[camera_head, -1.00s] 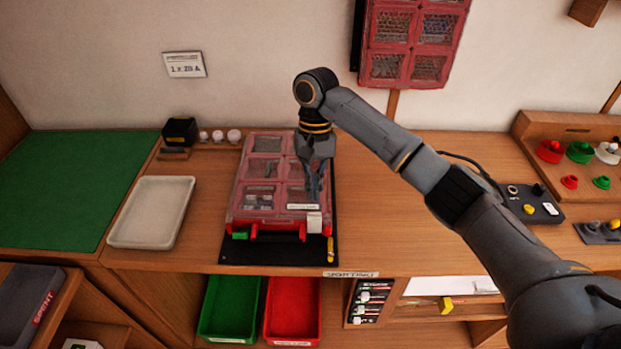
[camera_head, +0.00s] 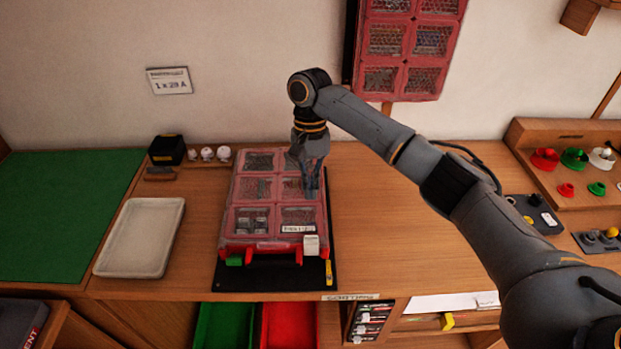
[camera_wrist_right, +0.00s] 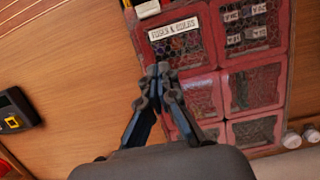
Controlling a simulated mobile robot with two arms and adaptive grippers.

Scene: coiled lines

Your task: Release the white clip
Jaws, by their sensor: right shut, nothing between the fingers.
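The white clip (camera_head: 311,245) is at the right end of the front edge of a red case (camera_head: 225,243) with a clear-windowed, compartmented lid. It also shows at the top edge of the right wrist view (camera_wrist_right: 148,9). Whether it is latched or loose is too small to tell. A green clip (camera_head: 234,261) is at the left end of the same edge. My right gripper (camera_head: 311,192) is shut and empty, pointing down over the right column of the lid, behind the white clip and apart from it. Its fingertips show in the wrist view (camera_wrist_right: 160,72). My left gripper is not in view.
The case lies on a black mat (camera_head: 285,281) with a yellow marker (camera_head: 328,272) at its right. A pale tray (camera_head: 140,237) and green mat (camera_head: 60,215) are left. A black device (camera_head: 167,150) and white knobs stand behind. Bare wood lies right, under my arm.

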